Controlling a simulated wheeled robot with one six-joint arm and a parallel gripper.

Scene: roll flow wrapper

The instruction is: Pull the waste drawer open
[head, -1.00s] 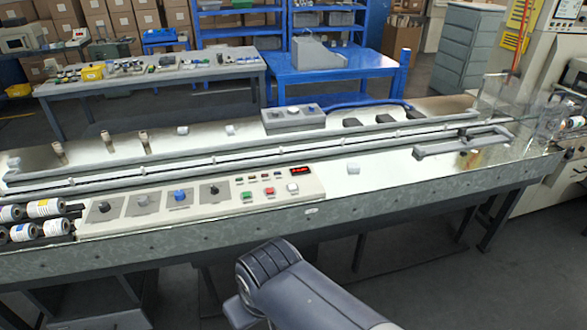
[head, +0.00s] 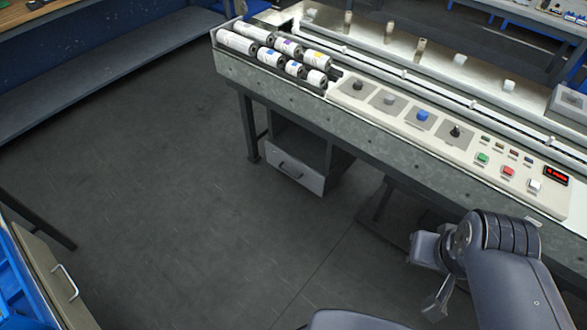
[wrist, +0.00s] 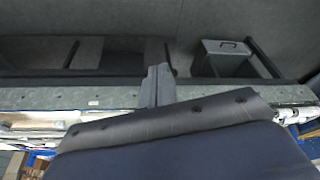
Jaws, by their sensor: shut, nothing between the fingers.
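A grey drawer (head: 295,170) with a bar handle (head: 290,170) sits low in a cabinet under the left end of the wrapper bench. It looks shut, with an open compartment above it. My gripper (wrist: 158,72) is shut and empty, over the bench edge and apart from the drawer. In the head view, my arm is at the lower right, and part of my gripper (head: 437,304) hangs below it.
The wrapper bench (head: 350,125) carries film rolls (head: 265,52) and a control panel (head: 450,135). Bench legs stand beside the drawer cabinet. Another cabinet with a handle (head: 65,283) is at the lower left. The floor (head: 200,200) in front of the drawer is clear.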

